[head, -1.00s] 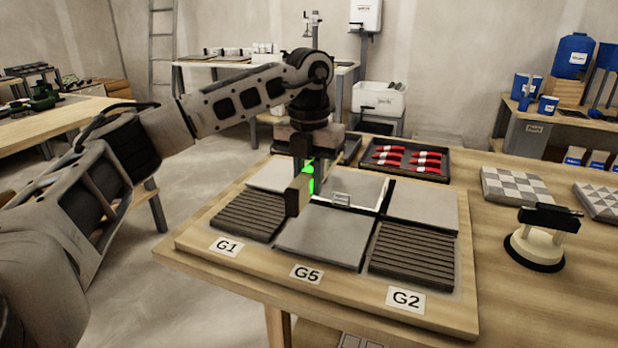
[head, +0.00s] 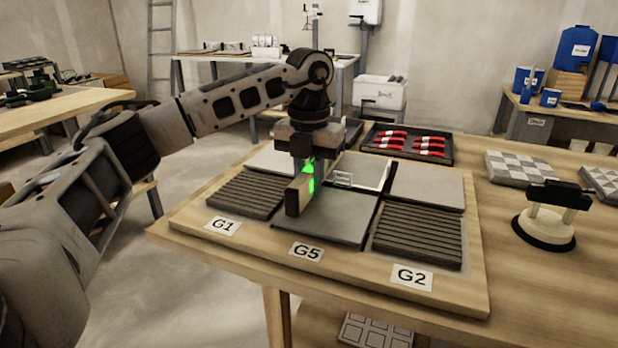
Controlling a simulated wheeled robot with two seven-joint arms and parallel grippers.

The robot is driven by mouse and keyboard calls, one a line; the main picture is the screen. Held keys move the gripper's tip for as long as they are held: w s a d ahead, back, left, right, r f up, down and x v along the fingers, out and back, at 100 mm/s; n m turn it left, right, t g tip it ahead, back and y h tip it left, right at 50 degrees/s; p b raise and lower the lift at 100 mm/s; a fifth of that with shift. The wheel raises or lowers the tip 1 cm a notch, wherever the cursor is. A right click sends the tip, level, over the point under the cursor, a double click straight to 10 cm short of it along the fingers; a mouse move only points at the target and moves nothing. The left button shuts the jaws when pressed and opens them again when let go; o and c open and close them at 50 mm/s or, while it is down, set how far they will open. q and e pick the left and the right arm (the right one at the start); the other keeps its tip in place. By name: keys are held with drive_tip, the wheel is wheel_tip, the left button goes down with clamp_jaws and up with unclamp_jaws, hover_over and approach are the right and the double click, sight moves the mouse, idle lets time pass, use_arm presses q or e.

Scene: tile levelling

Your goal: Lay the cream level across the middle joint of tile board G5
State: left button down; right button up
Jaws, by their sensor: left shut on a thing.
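My left gripper (head: 308,170) points down over tile board G5 (head: 262,240), shut on the cream level (head: 305,190). The level is a narrow bar with a dark end cap facing me and a bright green patch by the jaws. It runs front to back over the middle column, above the label G5 (head: 306,251). Its near end is over the left part of the front middle tile (head: 340,215); I cannot tell whether it touches. The gripper and level hide part of that joint. My right gripper is out of view.
Ribbed dark tiles lie by labels G1 (head: 223,226) and G2 (head: 411,277). A black tray (head: 448,160) of red-handled things lies behind the board. A suction cup lifter (head: 545,228) and patterned tiles (head: 518,166) stand at the right. Bare table lies between.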

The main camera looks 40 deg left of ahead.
use_arm(q)
drive_tip(key=shift+f, duration=0.25)
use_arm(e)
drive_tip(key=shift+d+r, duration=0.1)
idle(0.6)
use_arm(q)
drive_tip(key=c, duration=1.2)
unclamp_jaws()
drive_tip(key=shift+r, duration=0.15)
wheel_tip(320, 180, up, 11)
drive_tip(key=shift+f+p, duration=0.15)
drive_tip(key=shift+p, duration=1.1)
drive_tip(key=shift+r+p, duration=1.2)
drive_tip(key=shift+r, duration=1.3)
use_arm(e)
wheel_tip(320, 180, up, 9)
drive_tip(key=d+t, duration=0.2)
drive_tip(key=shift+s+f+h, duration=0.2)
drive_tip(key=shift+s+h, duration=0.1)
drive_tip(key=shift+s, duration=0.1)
